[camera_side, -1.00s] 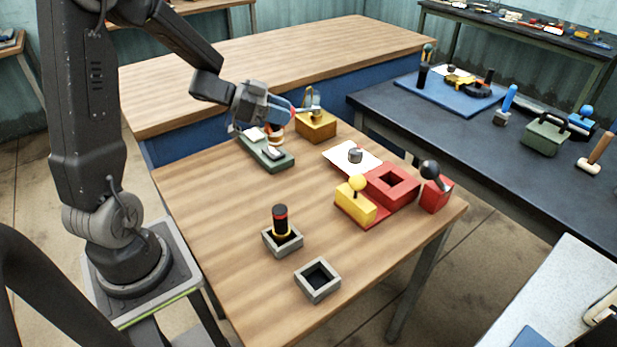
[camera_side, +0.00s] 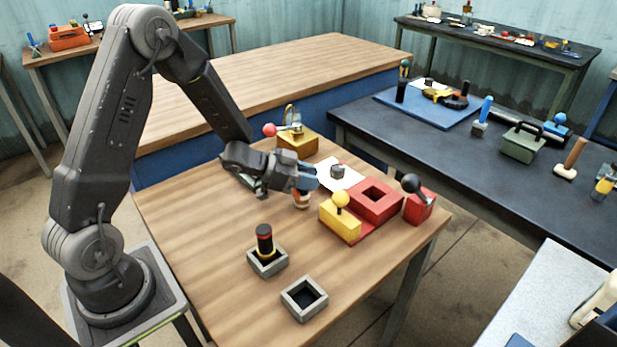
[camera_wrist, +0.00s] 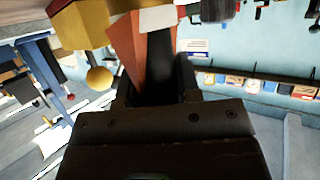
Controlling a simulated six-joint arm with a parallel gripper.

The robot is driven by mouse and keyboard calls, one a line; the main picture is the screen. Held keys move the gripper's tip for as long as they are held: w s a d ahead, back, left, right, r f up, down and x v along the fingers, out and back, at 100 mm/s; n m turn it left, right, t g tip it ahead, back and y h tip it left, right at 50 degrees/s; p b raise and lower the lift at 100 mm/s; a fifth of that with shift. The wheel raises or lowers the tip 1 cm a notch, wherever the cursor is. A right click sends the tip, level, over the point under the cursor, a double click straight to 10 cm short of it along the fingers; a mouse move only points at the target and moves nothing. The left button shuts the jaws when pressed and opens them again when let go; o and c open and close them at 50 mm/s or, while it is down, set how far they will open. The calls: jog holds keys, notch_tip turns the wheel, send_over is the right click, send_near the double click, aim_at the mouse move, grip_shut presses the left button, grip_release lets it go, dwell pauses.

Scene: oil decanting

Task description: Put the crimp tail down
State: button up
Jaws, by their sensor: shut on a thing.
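My gripper (camera_side: 308,178) is in the middle of the table in the side view, shut and reaching to the right. A small piece with orange, white and dark bands (camera_side: 302,199), which I take for the crimp tail, shows just below the fingers. The gripper hides its upper part. In the wrist view a dark shape (camera_wrist: 158,75) fills the space between the fingers. Whether the piece touches the table I cannot tell. A white sheet (camera_side: 350,182) with a small grey knob (camera_side: 337,171) lies just right of the gripper.
A red block with a square hole (camera_side: 390,205), a yellow block (camera_side: 338,226) and a black-ball lever (camera_side: 413,184) stand to the right. Two grey sockets stand in front, one (camera_side: 281,268) holding a banded black cylinder, one empty (camera_side: 315,309). A brass block (camera_side: 300,145) is behind.

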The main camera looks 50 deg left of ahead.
jog(key=shift+f, duration=0.15)
jog(key=o, duration=0.5)
jog(key=shift+f, duration=0.1)
jog(key=o, duration=0.5)
